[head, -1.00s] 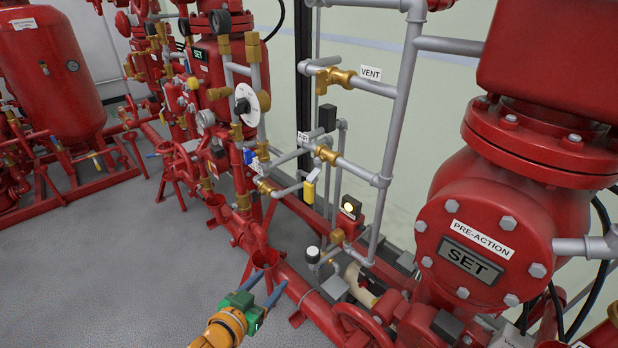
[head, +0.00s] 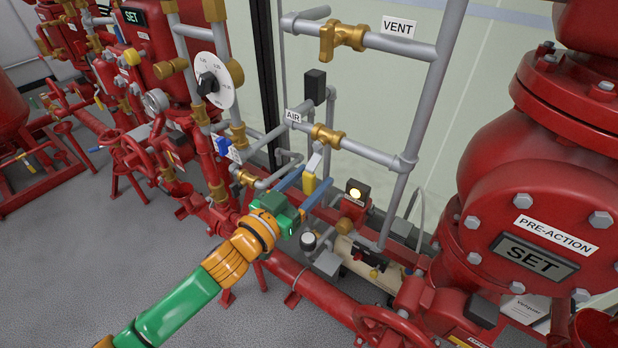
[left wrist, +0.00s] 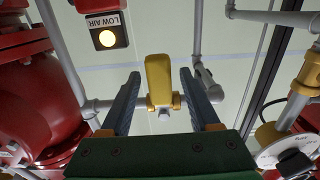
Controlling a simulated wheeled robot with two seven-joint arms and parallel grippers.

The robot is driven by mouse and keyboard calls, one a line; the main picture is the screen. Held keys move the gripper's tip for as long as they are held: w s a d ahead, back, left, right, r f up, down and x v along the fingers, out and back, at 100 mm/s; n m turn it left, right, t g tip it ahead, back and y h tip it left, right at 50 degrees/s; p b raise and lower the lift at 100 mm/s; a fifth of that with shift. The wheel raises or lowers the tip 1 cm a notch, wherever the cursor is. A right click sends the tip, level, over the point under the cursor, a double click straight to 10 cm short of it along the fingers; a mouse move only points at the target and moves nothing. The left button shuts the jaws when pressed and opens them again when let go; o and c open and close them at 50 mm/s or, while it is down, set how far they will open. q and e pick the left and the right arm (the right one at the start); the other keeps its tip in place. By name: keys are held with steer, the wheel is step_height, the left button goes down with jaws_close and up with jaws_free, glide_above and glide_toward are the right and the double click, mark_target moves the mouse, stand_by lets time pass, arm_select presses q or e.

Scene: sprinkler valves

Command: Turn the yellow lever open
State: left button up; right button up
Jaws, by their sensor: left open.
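The yellow lever (head: 309,185) sits on the grey pipework below the AIR label in the head view. My left gripper (head: 314,178) reaches it from the lower left, its blue fingers open on either side of the lever. In the left wrist view the yellow lever (left wrist: 158,78) stands between the two spread fingers of my left gripper (left wrist: 160,74), with a visible gap on each side. The lever's far side is hidden. My right gripper is not in view.
A lit lamp box (head: 356,193) sits just right of the lever. A blue-handled valve (head: 222,147) and white dial (head: 209,81) are to the left. The large red pre-action valve (head: 540,235) fills the right. Grey floor (head: 80,270) is clear at lower left.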

arm_select(q)
steer(key=shift+s, duration=0.1)
jaws_close()
stand_by(1.3)
